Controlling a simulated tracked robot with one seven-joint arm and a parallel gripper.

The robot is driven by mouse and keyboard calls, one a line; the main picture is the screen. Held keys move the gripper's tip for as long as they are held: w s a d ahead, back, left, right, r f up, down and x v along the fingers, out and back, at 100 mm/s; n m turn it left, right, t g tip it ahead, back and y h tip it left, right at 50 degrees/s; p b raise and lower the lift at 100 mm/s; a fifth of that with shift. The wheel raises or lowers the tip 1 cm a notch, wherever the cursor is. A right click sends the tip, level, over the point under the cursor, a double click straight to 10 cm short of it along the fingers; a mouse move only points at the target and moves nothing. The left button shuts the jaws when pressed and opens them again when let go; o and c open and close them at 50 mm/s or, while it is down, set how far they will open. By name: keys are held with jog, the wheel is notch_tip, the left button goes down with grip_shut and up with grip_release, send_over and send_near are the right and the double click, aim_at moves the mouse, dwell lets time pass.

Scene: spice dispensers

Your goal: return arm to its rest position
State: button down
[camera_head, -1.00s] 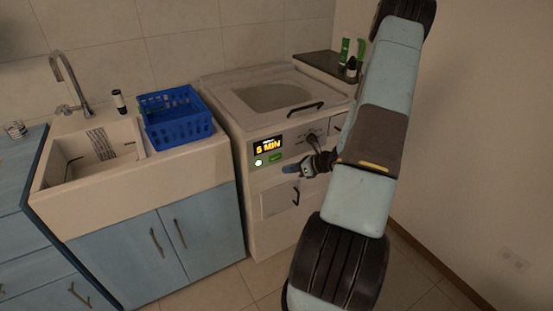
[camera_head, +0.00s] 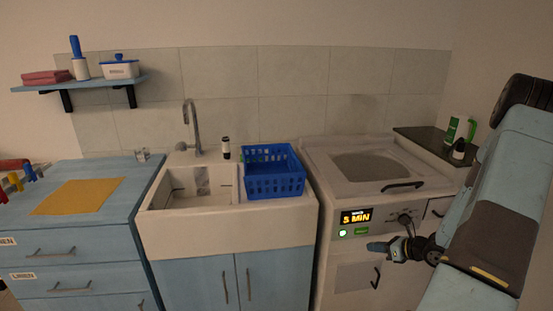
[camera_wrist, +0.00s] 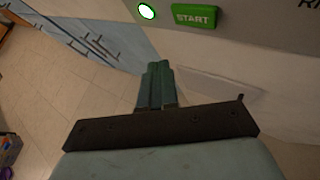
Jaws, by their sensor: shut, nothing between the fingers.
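My gripper (camera_head: 377,246) is at the lower right of the head view, in front of the washing machine (camera_head: 347,270). It is shut and holds nothing. In the wrist view my gripper's fingers (camera_wrist: 158,68) are together, pointing toward the machine's front, below the green START button (camera_wrist: 195,15). My arm reaches in from the right edge of the head view and hides part of the machine's right side. The machine's display (camera_head: 356,216) reads 5 MIN, and a round light beside the button is lit.
A sink (camera_head: 225,225) with a blue basket (camera_head: 275,183) on its right stands left of the machine. Bottles (camera_head: 459,150) stand on a dark counter at right. A blue drawer unit (camera_head: 60,250) is at far left, below a wall shelf (camera_head: 90,85). Floor shows in the wrist view.

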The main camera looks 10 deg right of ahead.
jog(key=s+a+r+n+g, duration=0.3)
jog(key=a+r+n, duration=0.5)
jog(key=r, duration=0.3)
jog(key=s+a+r+n+g, duration=0.35)
jog(key=a+r+n, duration=0.45)
jog(key=r, duration=0.4)
jog(key=s+a+r+n+t+h, duration=0.2)
jog(key=s+r+n+h, duration=0.6)
jog(key=s+r+n, duration=0.6)
jog(key=s+r+t, duration=0.1)
jog(key=s+r, duration=0.2)
jog(key=shift+a, duration=0.4)
